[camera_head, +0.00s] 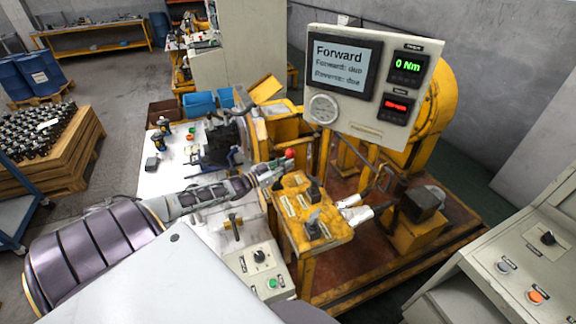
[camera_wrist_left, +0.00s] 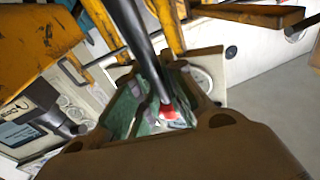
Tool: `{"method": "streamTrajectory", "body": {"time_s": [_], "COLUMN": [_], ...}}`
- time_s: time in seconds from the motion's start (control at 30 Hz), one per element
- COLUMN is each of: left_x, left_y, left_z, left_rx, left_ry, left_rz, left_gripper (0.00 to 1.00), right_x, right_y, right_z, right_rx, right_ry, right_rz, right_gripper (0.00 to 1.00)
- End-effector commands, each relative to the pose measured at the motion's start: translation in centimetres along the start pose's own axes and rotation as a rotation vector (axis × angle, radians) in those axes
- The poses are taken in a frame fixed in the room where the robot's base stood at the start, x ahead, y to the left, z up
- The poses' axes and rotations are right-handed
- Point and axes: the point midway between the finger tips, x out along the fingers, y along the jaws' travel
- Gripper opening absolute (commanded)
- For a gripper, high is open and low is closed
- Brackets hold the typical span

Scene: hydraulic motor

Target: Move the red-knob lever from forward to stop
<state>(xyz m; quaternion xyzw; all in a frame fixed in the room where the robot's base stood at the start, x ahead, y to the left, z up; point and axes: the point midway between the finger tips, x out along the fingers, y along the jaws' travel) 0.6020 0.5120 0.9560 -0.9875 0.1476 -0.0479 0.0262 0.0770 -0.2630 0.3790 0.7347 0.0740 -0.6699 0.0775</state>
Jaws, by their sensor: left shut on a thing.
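The red-knob lever shows its red knob (camera_head: 289,153) at the far end of the yellow lever console (camera_head: 296,205). My left gripper (camera_head: 277,167) is at the knob, coming from the left. In the left wrist view the dark lever rod (camera_wrist_left: 138,40) runs down to the red knob (camera_wrist_left: 168,112), which lies between the fingers of my left gripper (camera_wrist_left: 165,100). The gripper is shut on the lever at its knob end; the fingers partly hide the knob. The display (camera_head: 342,62) reads "Forward" in large letters. My right gripper is not in view.
Other black levers (camera_head: 313,222) stand on the console close to my left arm. A grey panel (camera_head: 256,268) with a green button is in front. The yellow test rig (camera_head: 432,110) is behind, and a control desk (camera_head: 525,262) stands at the right.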

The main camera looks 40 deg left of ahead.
Motion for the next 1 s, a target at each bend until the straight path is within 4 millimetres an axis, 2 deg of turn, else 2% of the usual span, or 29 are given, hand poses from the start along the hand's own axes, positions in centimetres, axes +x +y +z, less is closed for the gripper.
{"method": "streamTrajectory", "body": {"time_s": [0.7,1.0], "left_x": [-3.6,-4.1], "left_y": [-0.7,-0.8], "left_z": [-0.7,-1.0], "left_rx": [-0.055,-0.061], "left_ry": [0.304,0.342], "left_rz": [-0.027,-0.028], "left_gripper": [0.0,0.0], "right_x": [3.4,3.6], "right_y": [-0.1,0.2], "right_z": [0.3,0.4], "right_rx": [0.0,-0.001], "right_ry": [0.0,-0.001], "right_rz": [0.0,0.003], "right_gripper": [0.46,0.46]}}
